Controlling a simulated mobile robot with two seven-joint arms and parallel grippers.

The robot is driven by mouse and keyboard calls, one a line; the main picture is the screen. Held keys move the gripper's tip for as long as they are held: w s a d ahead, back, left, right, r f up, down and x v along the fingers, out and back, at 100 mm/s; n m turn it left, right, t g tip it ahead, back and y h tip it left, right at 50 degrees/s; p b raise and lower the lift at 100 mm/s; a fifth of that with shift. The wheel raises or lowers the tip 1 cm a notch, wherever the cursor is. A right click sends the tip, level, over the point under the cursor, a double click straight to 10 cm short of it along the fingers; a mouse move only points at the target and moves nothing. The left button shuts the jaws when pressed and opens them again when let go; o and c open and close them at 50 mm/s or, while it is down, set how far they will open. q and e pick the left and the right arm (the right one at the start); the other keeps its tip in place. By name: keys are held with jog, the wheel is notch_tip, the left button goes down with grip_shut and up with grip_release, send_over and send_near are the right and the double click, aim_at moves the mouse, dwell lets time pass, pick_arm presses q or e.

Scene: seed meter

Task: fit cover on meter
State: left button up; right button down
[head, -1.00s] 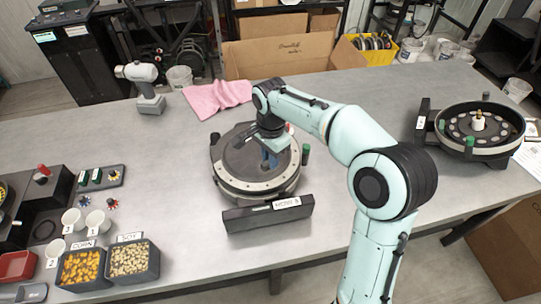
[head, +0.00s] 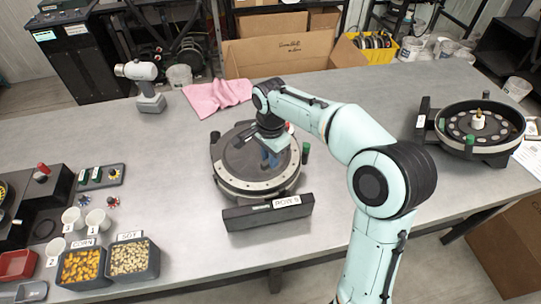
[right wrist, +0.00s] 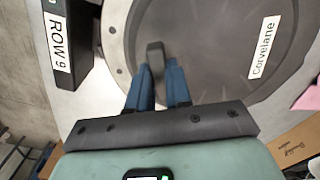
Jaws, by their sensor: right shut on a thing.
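The dark round cover (head: 240,157) lies over the middle seed meter (head: 232,187), which has a pale rim. I cannot tell whether it is fully seated. In the right wrist view the cover (right wrist: 222,50) bears a "Corvelane" label, and a dark upright handle (right wrist: 155,58) stands on it. My right gripper (right wrist: 158,85) has its blue fingers shut on this handle. In the head view the same gripper (head: 270,158) is over the right part of the cover, and the arm hides some of it. My left gripper is not in view.
A row label block (head: 268,213) stands at the meter's front. A second, open meter (head: 480,130) is at the right. Seed bins (head: 134,261) and cups are at the front left.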

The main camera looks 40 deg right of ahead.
dwell(0.4)
jog(key=c, duration=1)
grip_release()
jog(key=shift+c, duration=0.3)
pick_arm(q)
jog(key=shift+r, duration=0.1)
pick_arm(e)
jog(key=shift+w+r+p, duration=0.1)
jog(key=shift+r+p, duration=1.5)
jog(key=shift+r, duration=1)
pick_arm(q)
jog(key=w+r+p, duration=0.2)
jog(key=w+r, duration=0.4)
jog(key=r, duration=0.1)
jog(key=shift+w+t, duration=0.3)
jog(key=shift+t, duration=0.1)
pick_arm(e)
notch_tip(320, 180, up, 4)
jog(key=shift+r, duration=0.15)
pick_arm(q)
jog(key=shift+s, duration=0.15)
